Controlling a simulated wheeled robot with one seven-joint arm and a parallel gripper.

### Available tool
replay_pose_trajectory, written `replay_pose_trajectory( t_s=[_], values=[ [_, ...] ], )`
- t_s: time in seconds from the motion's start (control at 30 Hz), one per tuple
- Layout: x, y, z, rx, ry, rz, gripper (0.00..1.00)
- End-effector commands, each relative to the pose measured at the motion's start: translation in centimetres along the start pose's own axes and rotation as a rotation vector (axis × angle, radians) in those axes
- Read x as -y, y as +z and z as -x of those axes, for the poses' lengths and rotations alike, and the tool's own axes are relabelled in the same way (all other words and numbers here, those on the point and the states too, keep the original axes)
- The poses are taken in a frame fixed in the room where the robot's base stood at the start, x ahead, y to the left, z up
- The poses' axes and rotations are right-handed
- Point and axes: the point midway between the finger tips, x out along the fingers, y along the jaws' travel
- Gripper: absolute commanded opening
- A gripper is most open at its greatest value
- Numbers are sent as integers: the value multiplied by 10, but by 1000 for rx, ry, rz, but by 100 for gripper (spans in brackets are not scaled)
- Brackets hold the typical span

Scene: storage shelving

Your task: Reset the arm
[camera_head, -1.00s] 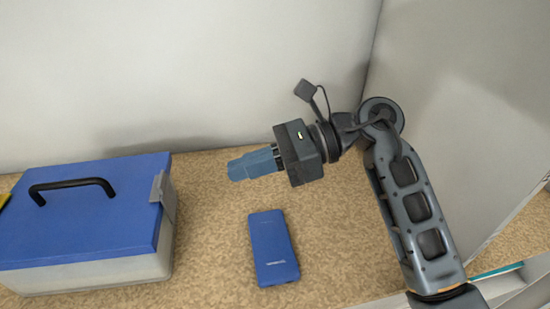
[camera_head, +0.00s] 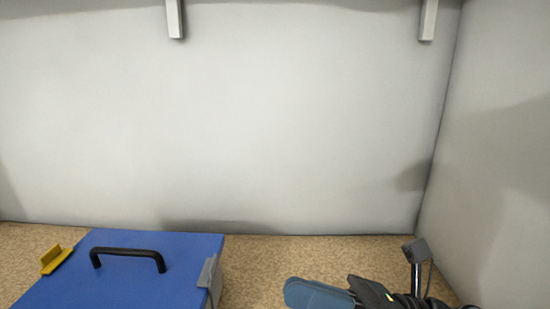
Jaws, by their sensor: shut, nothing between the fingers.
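My gripper (camera_head: 295,292) shows at the bottom edge of the head view, right of centre. Its blue-grey fingers are shut together and point left, with nothing between them. Part of its dark body (camera_head: 375,292) and the arm behind it show at the bottom right. The rest of the arm is below the frame. The fingers are apart from the blue-lidded box to their left.
A box with a blue lid (camera_head: 130,285), a black handle (camera_head: 127,252) and a grey latch (camera_head: 208,272) stands at the lower left. A yellow piece (camera_head: 54,260) is by its left side. A bare pale wall (camera_head: 300,130) stands behind, and another wall (camera_head: 500,170) is at the right.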

Motion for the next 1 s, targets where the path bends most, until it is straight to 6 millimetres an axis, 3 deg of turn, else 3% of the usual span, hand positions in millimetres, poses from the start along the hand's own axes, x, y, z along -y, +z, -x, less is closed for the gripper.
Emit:
replay_pose_trajectory(
  t_s=[0.1, 0.37, 0.67, 1.0],
  values=[
    [-24, -7, 2, 190, 7, -165, 0],
    [-62, -15, 30, 558, 6, -516, 0],
    [-100, -43, 92, 1003, -26, -992, 0],
    [-150, -102, 173, 1494, -107, -1519, 0]
  ],
)
